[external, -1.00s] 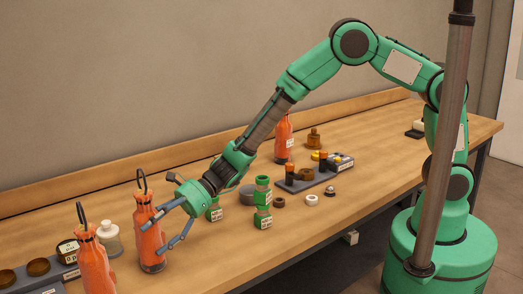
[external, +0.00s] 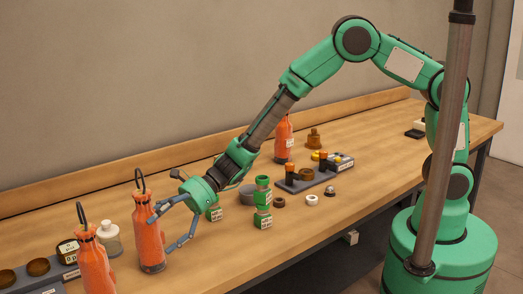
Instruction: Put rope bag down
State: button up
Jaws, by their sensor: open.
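Several orange bottle-shaped bags with dark cord loops stand on the workbench; I take these as the rope bags. One rope bag (external: 149,247) stands upright at the left, right at my gripper. My gripper (external: 161,234) is open, its two blue-grey fingers pointing left and down toward this bag. The upper fingertip overlaps the bag's right side in the picture; I cannot tell whether it touches. Another rope bag (external: 96,268) stands at the front left, cut by the frame's bottom edge. A third orange bag (external: 284,142) stands farther back, partly behind my arm.
Bare wood lies in front of my gripper.

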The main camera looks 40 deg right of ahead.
jog(key=p+v, duration=0.1)
jog(key=v, duration=0.9)
jog(key=shift+d+p, duration=0.3)
jog(key=shift+p, duration=0.05)
jog(key=shift+r, duration=0.1)
dwell(0.4)
jog(key=s+d+r+n+h, duration=0.15)
jog(key=d+r+n, duration=0.35)
jog(key=d+r, duration=0.5)
jog(key=s+d+r+n+h, duration=0.1)
jog(key=d+r+n+h, duration=0.4)
jog(key=d, duration=0.8)
jog(key=s+d+r+n+t+h, duration=0.2)
jog(key=s+d, duration=0.2)
jog(key=d, duration=0.8)
jog(key=s+d+r+n+t+h, duration=0.2)
jog(key=s+d+h, duration=0.1)
jog(key=d, duration=1)
jog(key=s+d+r+n+t+h, duration=0.2)
jog(key=s+d, duration=0.4)
jog(key=d, duration=0.7)
jog(key=shift+d+r+n+t, duration=0.25)
jog(key=shift+r+n+t, duration=0.05)
jog(key=shift+r+n, duration=0.3)
